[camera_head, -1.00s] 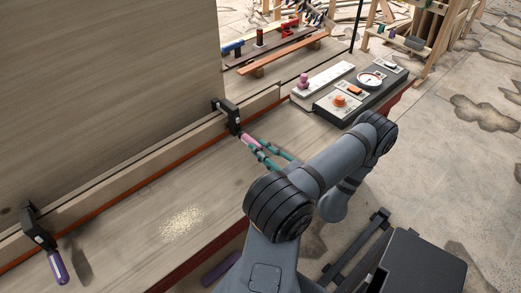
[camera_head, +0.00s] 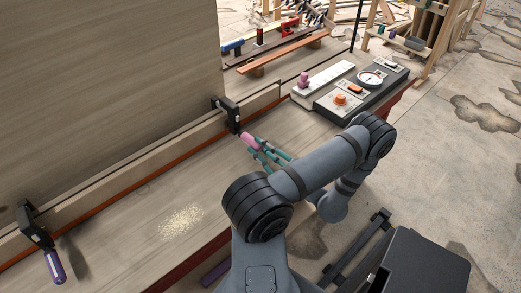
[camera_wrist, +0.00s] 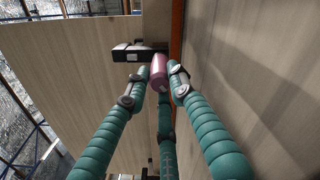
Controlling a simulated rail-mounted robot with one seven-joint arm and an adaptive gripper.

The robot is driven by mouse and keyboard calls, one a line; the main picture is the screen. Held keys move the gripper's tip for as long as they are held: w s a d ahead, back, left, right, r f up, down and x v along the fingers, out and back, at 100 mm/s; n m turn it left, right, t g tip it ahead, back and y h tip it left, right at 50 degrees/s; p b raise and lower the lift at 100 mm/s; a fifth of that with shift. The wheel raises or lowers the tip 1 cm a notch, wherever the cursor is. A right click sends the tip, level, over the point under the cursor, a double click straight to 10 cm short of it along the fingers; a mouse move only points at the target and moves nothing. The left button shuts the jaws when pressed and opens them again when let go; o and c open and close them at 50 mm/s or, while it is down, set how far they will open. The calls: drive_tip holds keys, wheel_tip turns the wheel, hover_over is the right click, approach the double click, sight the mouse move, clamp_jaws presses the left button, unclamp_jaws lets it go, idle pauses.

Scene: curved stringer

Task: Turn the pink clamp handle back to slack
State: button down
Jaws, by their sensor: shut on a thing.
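The pink clamp handle (camera_head: 249,140) sticks out from a black clamp (camera_head: 226,111) on the long wooden strip beside the upright panel. In the wrist view the pink handle (camera_wrist: 158,72) stands between my fingertips, with the black clamp body (camera_wrist: 136,53) behind it. My gripper (camera_head: 259,147) has teal segmented fingers and is shut on the handle's outer end. In the wrist view the fingers of my gripper (camera_wrist: 156,88) close around the handle from several sides. The fingertips partly hide its near end.
A second black clamp (camera_head: 32,226) with a purple handle (camera_head: 55,266) sits at the lower left. A control box (camera_head: 358,92) with orange controls and a dial stands right of the pink handle.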

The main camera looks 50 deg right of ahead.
drive_tip(key=n, duration=0.2)
drive_tip(key=n+b, duration=0.1)
drive_tip(key=n, duration=0.1)
drive_tip(key=shift+a+f+n, duration=0.15)
drive_tip(key=shift+f+n, duration=0.15)
drive_tip(key=shift+f, duration=0.1)
drive_tip(key=shift+n+b, duration=0.4)
drive_tip(key=shift+n, duration=0.9)
drive_tip(key=shift+s, duration=0.1)
drive_tip(key=c, duration=1.6)
unclamp_jaws()
drive_tip(key=shift+d+r, duration=0.1)
drive_tip(key=shift+d, duration=0.1)
drive_tip(key=shift+o, duration=0.4)
drive_tip(key=shift+r, duration=0.1)
